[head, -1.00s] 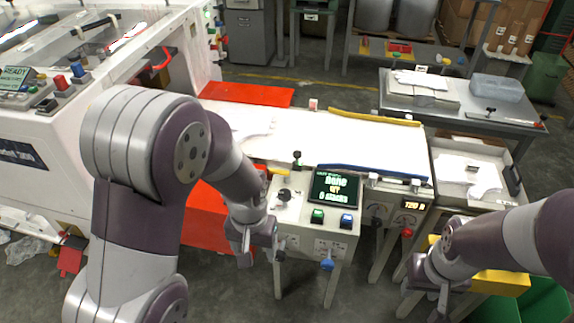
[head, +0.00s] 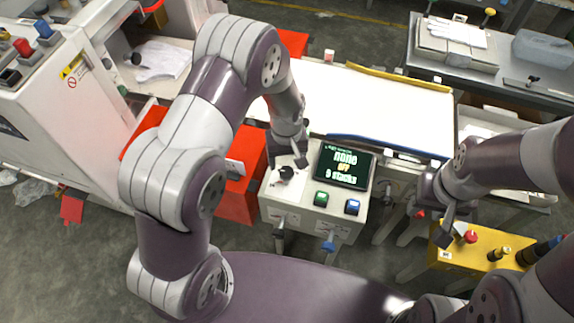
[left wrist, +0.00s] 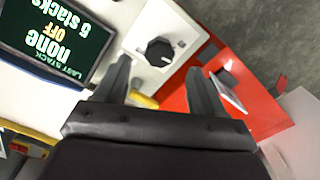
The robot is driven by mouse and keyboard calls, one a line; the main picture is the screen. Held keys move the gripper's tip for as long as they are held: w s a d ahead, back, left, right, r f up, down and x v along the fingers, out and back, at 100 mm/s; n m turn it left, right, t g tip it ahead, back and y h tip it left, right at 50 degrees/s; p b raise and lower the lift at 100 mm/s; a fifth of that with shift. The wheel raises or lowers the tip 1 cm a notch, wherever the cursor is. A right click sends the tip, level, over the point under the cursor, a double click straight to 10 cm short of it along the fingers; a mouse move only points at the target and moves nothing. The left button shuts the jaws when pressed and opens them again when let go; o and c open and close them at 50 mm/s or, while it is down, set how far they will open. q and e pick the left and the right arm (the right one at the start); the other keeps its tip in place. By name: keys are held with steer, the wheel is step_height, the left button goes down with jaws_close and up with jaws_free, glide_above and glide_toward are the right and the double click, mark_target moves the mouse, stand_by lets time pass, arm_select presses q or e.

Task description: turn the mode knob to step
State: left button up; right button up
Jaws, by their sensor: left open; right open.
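The mode knob is a black round knob with a white pointer mark on a white control panel (head: 275,210). In the head view the knob (head: 286,172) sits left of the screen, just below my left gripper (head: 287,155). In the left wrist view the knob (left wrist: 160,51) lies ahead of and between the two open fingers (left wrist: 160,88), with no contact visible. The screen (head: 343,166) reads "none", "OFF" and several stacks; it also shows in the left wrist view (left wrist: 55,28). My right gripper (head: 443,225) is open and empty, near a yellow box.
A green button (head: 321,199) and a blue button (head: 352,207) sit below the screen. A yellow box (head: 480,250) with a red button stands at right. A white table (head: 380,105) lies behind the panel.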

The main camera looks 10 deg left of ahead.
mark_target(286, 171)
arm_select(q)
step_height(286, 171, down, 5)
steer(key=shift+r, duration=0.1)
steer(key=shift+s+f, duration=0.1)
steer(key=shift+f, duration=0.25)
steer(key=c, duration=1.1)
steer(key=shift+o, duration=0.2)
steer(key=shift+m, duration=0.3)
steer(key=m, duration=1.1)
steer(key=shift+a, duration=0.1)
steer(key=shift+w, duration=0.2)
